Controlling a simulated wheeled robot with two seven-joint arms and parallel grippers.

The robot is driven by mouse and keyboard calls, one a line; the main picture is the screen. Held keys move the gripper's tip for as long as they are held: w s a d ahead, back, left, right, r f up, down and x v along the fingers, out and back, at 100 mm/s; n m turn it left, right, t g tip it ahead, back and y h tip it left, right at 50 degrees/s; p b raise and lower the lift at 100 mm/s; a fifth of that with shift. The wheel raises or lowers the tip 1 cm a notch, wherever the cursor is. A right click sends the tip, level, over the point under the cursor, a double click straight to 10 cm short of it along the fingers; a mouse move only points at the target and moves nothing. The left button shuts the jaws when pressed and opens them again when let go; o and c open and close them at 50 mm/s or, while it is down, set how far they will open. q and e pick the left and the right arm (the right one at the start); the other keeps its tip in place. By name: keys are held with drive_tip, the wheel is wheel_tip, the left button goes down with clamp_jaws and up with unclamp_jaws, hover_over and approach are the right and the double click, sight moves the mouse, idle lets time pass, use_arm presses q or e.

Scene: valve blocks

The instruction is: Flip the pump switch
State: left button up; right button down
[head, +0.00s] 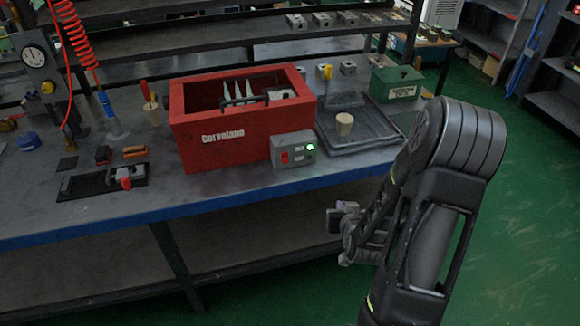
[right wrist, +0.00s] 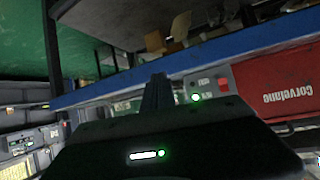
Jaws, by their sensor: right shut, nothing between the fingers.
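The pump switch is a red rocker (head: 285,157) on a small grey control box (head: 300,150) fixed to the front of the red Corvelano tank (head: 225,130). A green light (head: 310,146) glows on the box. In the right wrist view, upside down, the grey box (right wrist: 208,84) and its lit green lamp show beside the red tank (right wrist: 280,82). My right gripper (head: 338,218) is in front of the bench edge, lower than the box and to its right, apart from it. It is shut and empty; its fingers (right wrist: 156,92) also show in the wrist view. My left gripper is out of view.
The blue-edged bench (head: 230,203) runs across the front. A black tray (head: 375,135) with a beige cup (head: 344,124) stands right of the tank. A clamp fixture (head: 105,183) lies left. Open air separates my right gripper from the control box.

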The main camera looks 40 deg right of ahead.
drive_tip(key=w+a+r+n+t+y, duration=0.2)
drive_tip(key=w+a+r+n+t, duration=0.1)
drive_tip(key=w+a+r, duration=0.3)
drive_tip(key=shift+w+a+r, duration=0.4)
drive_tip(key=shift+w+a, duration=0.35)
drive_tip(key=shift+w, duration=0.3)
drive_tip(key=shift+w, duration=0.1)
approach(287, 163)
drive_tip(key=x, duration=0.6)
drive_tip(key=shift+w+d+f+p, duration=0.1)
drive_tip(key=shift+w+p, duration=0.2)
drive_tip(key=shift+p, duration=0.1)
